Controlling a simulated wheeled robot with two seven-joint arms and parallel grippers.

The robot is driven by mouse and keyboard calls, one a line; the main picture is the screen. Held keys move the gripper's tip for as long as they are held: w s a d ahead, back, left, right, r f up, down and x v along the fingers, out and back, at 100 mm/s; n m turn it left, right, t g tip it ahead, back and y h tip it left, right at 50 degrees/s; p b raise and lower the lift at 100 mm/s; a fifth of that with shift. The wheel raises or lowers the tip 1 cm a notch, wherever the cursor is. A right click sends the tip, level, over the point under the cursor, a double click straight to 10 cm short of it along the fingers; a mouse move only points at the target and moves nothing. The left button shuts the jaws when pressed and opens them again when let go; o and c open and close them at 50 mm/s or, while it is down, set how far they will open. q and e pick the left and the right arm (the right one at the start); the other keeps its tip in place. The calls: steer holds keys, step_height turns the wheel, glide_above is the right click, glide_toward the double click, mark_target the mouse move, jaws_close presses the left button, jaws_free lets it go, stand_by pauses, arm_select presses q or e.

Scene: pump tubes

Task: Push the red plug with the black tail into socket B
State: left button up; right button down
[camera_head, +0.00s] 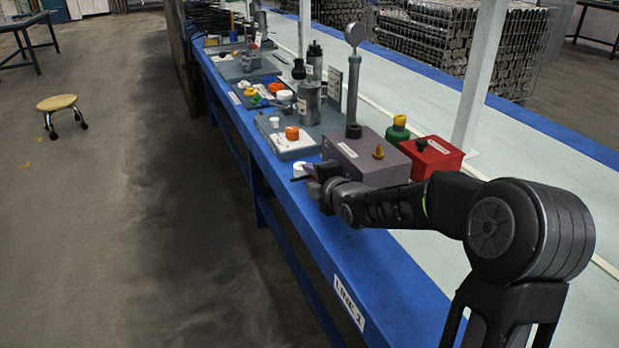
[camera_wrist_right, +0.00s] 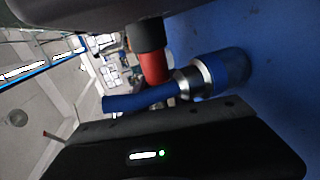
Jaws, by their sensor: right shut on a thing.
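The red plug (camera_wrist_right: 155,68) shows in the right wrist view between the jaws. Its black tail (camera_wrist_right: 146,36) is at the upper jaw, and its lower end is hidden behind a blue tube. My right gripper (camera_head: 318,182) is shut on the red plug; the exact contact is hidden. A blue plug with a silver collar (camera_wrist_right: 188,82) and a blue tail (camera_wrist_right: 138,101) lies across the middle of the wrist view, close to the lower jaw. In the head view, my gripper is at the near edge of the bench, left of the purple box (camera_head: 366,157). I cannot make out a mark for socket B. My left gripper is not in view.
A red box (camera_head: 432,155) with a black knob and a green bottle (camera_head: 398,131) stand right of the purple box. A grey board (camera_head: 290,142) with an orange piece (camera_head: 292,132) lies beyond my gripper. The near blue bench edge (camera_head: 345,255) is clear.

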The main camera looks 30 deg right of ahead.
steer(key=shift+d, duration=0.15)
steer(key=c, duration=1)
jaws_free()
steer(key=shift+c, duration=0.2)
steer(key=shift+s+r, duration=0.1)
steer(key=shift+s, duration=0.05)
steer(key=p+v, duration=0.1)
steer(key=v, duration=0.5)
steer(key=shift+s+r+p, duration=0.15)
steer(key=shift+s+p, duration=0.1)
steer(key=shift+p, duration=0.05)
steer(key=shift+s, duration=0.5)
